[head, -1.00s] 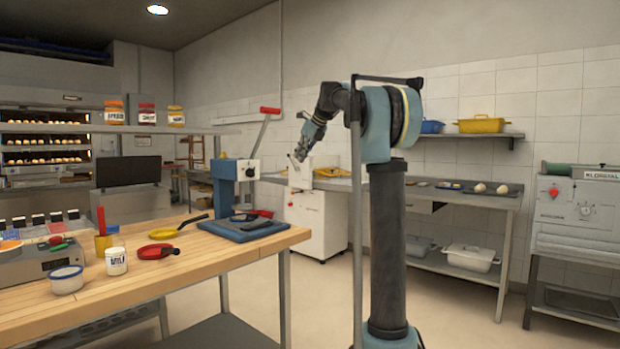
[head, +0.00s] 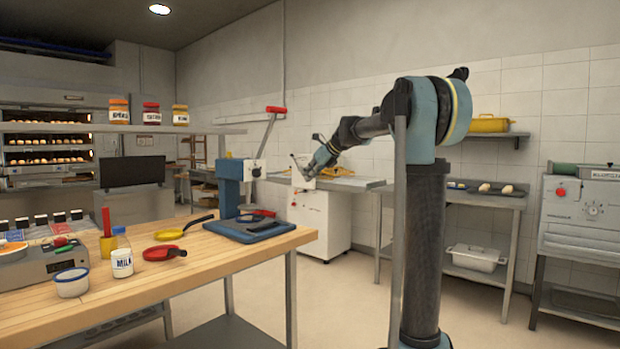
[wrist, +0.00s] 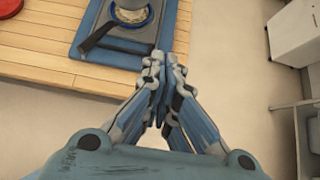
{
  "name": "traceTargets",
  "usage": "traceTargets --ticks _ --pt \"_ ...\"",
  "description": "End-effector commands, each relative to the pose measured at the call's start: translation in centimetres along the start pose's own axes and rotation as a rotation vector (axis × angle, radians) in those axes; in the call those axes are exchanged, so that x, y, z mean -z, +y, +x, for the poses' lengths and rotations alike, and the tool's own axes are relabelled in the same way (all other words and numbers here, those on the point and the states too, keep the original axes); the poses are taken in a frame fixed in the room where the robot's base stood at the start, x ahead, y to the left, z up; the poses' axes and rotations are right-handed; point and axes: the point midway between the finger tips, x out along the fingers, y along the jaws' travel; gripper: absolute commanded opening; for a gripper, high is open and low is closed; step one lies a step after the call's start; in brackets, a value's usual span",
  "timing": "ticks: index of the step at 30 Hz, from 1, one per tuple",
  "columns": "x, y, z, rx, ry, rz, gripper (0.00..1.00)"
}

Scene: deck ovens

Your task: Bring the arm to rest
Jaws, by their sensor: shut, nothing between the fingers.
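My gripper (head: 309,173) is at the end of my raised arm in the head view, left of my column and in front of the white machine. In the wrist view my gripper (wrist: 166,66) points away from the camera with its fingertips together and nothing between them. The fingers look apart from the table and tray.
A white machine (head: 325,225) and steel bench (head: 480,198) stand behind. Floor between table and bench is clear.

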Motion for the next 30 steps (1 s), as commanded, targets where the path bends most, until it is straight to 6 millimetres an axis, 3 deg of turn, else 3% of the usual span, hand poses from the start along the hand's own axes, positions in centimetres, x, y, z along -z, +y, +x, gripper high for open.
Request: traceTargets --ticks 7,11,17,30 --pt "0.1 0.2 -0.1 -0.001 0.002 -0.007 0.0" --pt "1.7 1.0 -0.8 0.001 0.024 -0.079 0.0" --pt "7.8 4.2 -3.4 -0.004 0.106 -0.363 0.0" --pt "24.6 11.8 -8.3 -0.115 0.315 -1.052 0.0"
